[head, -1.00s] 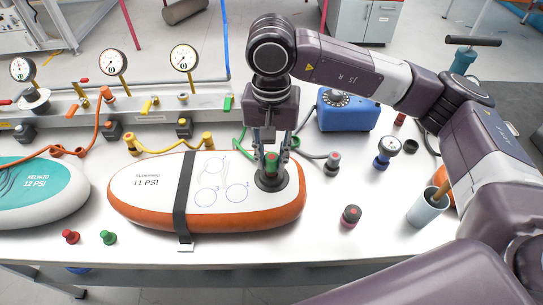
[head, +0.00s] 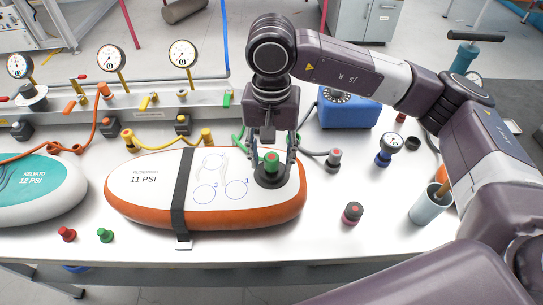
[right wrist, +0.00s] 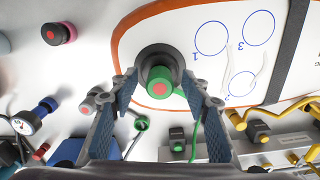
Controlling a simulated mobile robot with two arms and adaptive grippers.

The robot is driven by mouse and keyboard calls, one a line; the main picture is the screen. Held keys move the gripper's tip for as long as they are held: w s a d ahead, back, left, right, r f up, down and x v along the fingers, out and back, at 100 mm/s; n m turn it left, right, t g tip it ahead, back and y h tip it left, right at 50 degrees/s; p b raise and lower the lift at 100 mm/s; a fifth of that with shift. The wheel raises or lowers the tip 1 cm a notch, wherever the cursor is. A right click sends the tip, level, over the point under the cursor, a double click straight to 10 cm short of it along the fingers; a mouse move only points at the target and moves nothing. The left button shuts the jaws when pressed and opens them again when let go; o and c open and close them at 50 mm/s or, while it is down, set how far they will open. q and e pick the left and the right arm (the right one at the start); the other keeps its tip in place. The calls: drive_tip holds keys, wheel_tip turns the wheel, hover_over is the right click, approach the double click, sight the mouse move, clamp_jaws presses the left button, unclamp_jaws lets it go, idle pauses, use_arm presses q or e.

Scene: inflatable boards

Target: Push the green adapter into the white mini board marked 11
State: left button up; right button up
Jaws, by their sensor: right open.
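The green adapter (head: 271,161), with a red centre, stands upright in the round black valve (head: 270,181) at the right end of the white mini board marked 11 (head: 150,205). How deep it sits I cannot tell. The adapter also shows in the right wrist view (right wrist: 160,82). My right gripper (head: 274,158) points down over it, open. In the right wrist view, its fingers stand on either side of the adapter with gaps. A black strap (head: 182,195) crosses the board's middle. My left gripper is not in view.
A teal board marked 12 (head: 35,190) lies at left. A red plug (head: 67,234) and another green plug (head: 105,235) are at the front edge. A black-and-red plug (head: 352,213), a gauge (head: 386,148), a cup (head: 428,205) and a blue pump (head: 350,112) are at right.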

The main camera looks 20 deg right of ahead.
sight(271, 158)
drive_tip(key=shift+r, duration=0.25)
wheel_tip(271, 158, up, 12)
drive_tip(key=shift+f, duration=0.2)
idle(0.4)
